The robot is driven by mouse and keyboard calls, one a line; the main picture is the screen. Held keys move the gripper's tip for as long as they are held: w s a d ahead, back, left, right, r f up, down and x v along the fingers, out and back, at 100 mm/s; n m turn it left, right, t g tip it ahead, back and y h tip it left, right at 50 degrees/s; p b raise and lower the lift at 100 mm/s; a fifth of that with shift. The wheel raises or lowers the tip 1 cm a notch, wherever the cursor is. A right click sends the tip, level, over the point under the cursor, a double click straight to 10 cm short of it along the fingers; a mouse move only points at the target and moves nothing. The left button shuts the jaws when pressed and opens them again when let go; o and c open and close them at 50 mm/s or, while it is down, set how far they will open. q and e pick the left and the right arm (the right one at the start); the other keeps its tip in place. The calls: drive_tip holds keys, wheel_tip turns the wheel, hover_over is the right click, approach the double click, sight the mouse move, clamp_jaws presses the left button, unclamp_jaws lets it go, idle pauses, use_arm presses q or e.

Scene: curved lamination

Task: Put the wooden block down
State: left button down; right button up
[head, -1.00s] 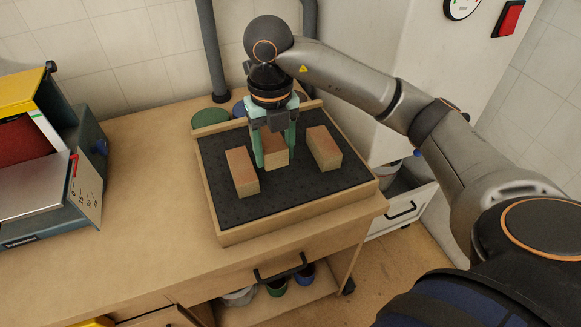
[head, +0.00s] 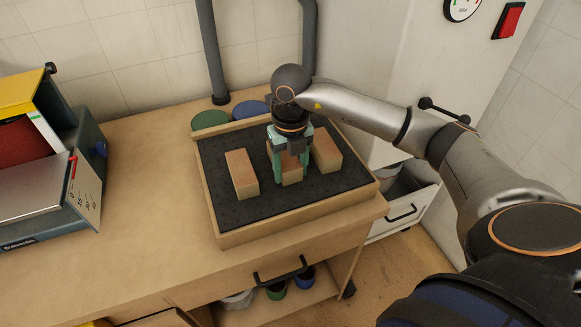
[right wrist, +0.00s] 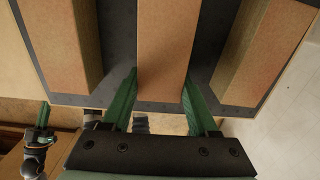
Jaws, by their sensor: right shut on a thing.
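The wooden block (head: 291,174) is between the green fingers of my right gripper (head: 291,172), which is shut on it. It is upright at the black perforated mat of the wooden-rimmed tray (head: 262,208); I cannot tell whether its underside touches the mat. In the right wrist view the block (right wrist: 165,45) runs between both fingertips (right wrist: 160,85). A gripper with green fingers, seemingly my left one (right wrist: 40,135), shows small at the lower left there; its opening is unclear.
Two similar blocks stand on the mat, one to the left (head: 241,174) and one close on the right (head: 326,150). The mat's front strip is clear. A blue-grey machine (head: 50,165) stands at the left of the bench. Green (head: 210,119) and blue (head: 250,109) discs lie behind the tray.

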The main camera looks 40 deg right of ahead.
drive_tip(key=shift+f, duration=0.15)
drive_tip(key=o, duration=1.4)
